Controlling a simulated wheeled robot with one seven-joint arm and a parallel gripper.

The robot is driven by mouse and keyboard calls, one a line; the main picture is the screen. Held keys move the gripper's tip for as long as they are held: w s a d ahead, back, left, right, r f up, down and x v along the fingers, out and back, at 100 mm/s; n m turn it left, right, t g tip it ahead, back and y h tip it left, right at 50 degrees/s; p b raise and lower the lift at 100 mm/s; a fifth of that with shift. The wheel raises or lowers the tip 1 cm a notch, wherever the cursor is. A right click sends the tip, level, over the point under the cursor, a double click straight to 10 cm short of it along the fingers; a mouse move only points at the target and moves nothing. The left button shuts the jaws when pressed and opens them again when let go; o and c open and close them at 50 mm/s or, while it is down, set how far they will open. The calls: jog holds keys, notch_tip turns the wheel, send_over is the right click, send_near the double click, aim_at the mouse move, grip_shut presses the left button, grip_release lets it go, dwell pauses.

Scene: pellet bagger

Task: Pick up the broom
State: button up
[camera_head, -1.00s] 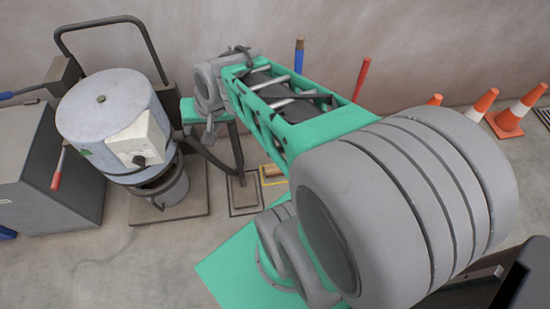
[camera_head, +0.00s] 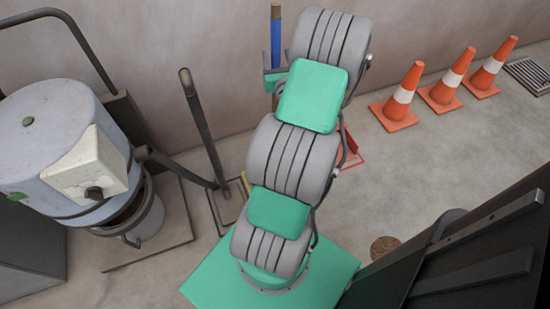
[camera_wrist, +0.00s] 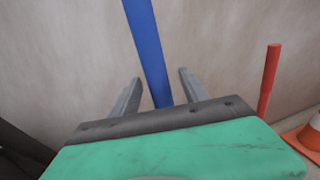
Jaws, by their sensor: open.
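A blue pole with a brown tip (camera_head: 276,38) stands upright by the wall and looks like the broom's handle. Its lower part and head are hidden behind my arm in the head view. In the wrist view the blue handle (camera_wrist: 147,42) runs slightly tilted between the two grey fingers of my gripper (camera_wrist: 160,76). The fingers are apart and do not grip it; clear space shows on both sides. How deep the handle sits between them I cannot tell. In the head view my gripper is mostly hidden behind the arm; a teal piece shows beside the pole.
A red pole (camera_wrist: 270,80) stands to the right of the handle. Several orange cones (camera_head: 400,98) line the wall at right. A dark upright post (camera_head: 200,125) and a pale blue drum machine (camera_head: 60,150) stand at left. The wall is close behind the handle.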

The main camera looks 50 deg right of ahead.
jog(key=x, duration=0.3)
jog(key=shift+w, duration=0.3)
jog(key=shift+w+d+f, duration=0.1)
jog(key=shift+w+d, duration=0.05)
jog(key=shift+d, duration=0.1)
grip_shut()
